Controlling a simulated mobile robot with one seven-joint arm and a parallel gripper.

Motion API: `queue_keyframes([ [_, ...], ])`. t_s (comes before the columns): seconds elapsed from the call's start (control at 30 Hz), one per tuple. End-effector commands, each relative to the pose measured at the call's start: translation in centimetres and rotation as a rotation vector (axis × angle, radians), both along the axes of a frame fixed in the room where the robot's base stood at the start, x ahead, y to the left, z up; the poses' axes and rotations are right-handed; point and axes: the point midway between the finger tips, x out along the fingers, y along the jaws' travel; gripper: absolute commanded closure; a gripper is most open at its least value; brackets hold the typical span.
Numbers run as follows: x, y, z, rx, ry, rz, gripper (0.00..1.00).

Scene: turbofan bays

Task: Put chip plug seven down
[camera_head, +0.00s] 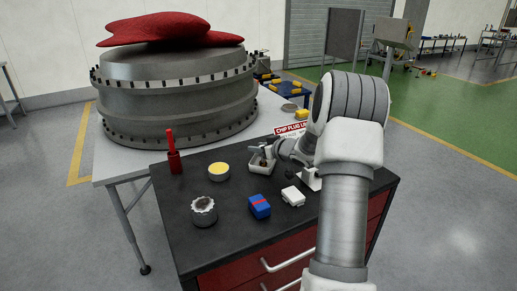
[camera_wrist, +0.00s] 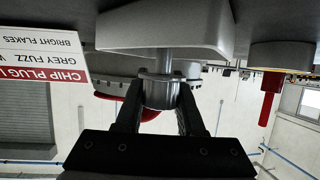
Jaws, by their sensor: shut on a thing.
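My gripper (camera_wrist: 160,105) is shut on a metal plug (camera_wrist: 160,90) with a round body and a thin stem, taken to be chip plug seven. No number on it can be read. The wrist view is upside down, and the stem points toward a pale tray (camera_wrist: 165,45). In the head view my gripper (camera_head: 266,154) is at the small white tray (camera_head: 262,170) on the black cart top. Whether the plug touches the tray I cannot tell. A chip plug sign (camera_head: 289,129) stands behind the tray; it also shows in the wrist view (camera_wrist: 45,65).
On the black cart top (camera_head: 230,240) are a yellow-topped tin (camera_head: 219,171), a grey toothed cup (camera_head: 204,210), a blue and red box (camera_head: 260,206), a white box (camera_head: 293,196) and a red bottle (camera_head: 174,160). A large engine casing (camera_head: 180,95) stands behind.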

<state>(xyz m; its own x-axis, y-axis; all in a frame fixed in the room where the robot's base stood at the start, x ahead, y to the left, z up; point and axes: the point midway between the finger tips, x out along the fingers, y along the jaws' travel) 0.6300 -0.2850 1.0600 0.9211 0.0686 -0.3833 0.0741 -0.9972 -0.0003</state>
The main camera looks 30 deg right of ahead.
Motion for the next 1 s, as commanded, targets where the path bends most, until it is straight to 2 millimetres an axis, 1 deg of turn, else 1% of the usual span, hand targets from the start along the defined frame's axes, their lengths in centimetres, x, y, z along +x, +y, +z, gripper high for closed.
queue_keyframes([
  [0.17,0.0,0.0,-0.3,0.0,0.0,0.0,1.0],
  [0.2,0.0,0.0,-0.3,0.0,0.0,0.0,0.59],
  [0.33,0.0,0.0,-0.3,0.0,0.0,0.0,0.35],
  [0.37,0.0,0.0,-0.3,0.0,0.0,0.0,0.32],
  [0.6,0.0,0.0,-0.2,0.0,0.0,0.0,0.32],
  [0.73,-0.2,-0.1,0.3,-0.001,-0.001,-0.001,0.32],
  [0.87,-2.0,-0.3,1.0,-0.002,-0.001,-0.001,0.32],
  [1.0,-4.7,-0.5,2.2,-0.002,-0.001,-0.003,0.32],
])
